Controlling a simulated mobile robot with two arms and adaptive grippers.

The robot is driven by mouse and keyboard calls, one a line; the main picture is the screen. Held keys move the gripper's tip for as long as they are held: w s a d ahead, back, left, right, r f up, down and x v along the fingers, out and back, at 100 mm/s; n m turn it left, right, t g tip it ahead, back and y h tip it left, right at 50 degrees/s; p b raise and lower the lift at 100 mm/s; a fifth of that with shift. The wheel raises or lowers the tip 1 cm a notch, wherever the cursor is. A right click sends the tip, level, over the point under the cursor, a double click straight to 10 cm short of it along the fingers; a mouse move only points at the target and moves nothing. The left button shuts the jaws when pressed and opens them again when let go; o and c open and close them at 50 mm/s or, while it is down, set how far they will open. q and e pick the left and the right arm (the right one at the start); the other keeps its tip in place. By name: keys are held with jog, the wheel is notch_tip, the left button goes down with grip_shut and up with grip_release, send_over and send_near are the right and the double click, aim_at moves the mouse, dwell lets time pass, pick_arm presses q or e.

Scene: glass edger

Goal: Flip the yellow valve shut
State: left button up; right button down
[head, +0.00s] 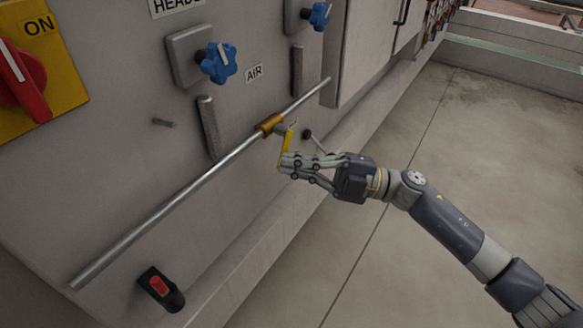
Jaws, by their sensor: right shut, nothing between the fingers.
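The yellow valve has a brass-yellow body (270,125) on a long slanted metal pipe (190,193) along the machine front. Its yellow lever (287,141) sticks out from the body on the right and points down in the picture, at an angle to the pipe. My right gripper (284,165) is shut and empty, with its fingertips at the lower end of the lever. They look very close to it or touching; I cannot tell which. The fingers partly hide the lever's tip. My left gripper is not in view.
On the grey panel are a red switch on a yellow ON plate (72,88), blue knobs (217,63) and (320,15), and a black fitting with a red button (159,286). A small dark knob (307,135) is near the valve. Open floor (440,190) lies right.

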jog(key=n, duration=0.1)
jog(key=w+f+n+h+b, duration=0.1)
jog(key=n, duration=0.1)
jog(key=d+n+g+h, duration=0.1)
jog(key=n, duration=0.1)
jog(key=shift+w+f, duration=0.2)
jog(key=shift+w, duration=0.1)
jog(key=shift+h, duration=0.3)
jog(key=shift+d, duration=0.1)
jog(key=s+d, duration=0.1)
jog(key=d, duration=1.1)
jog(key=shift+r, duration=0.15)
